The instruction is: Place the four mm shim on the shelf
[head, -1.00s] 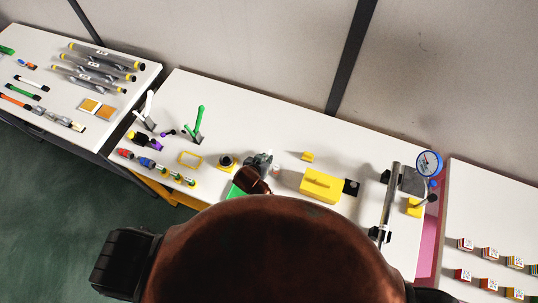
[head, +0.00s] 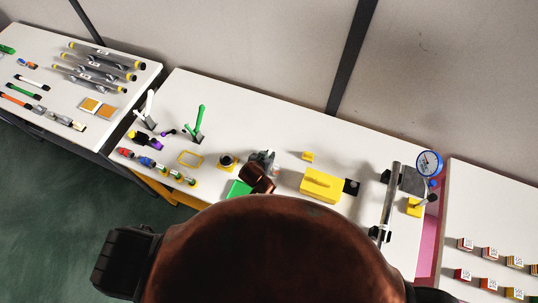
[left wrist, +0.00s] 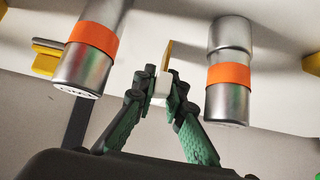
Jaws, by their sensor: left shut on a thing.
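My left gripper (left wrist: 163,98) is shut on a small thin piece with a white face and a tan edge, which looks like the shim (left wrist: 163,84). No thickness mark can be read on it. In the head view my left gripper (head: 263,158) is over the middle of the long white table, partly hidden by my brown arm. The shim cannot be made out there. I cannot tell which surface is the shelf. My right gripper is not in view.
Two metal cylinders with orange bands (left wrist: 87,55) (left wrist: 229,75) stand on either side of the gripper. Several small labelled blocks (head: 489,253) sit on the right table.

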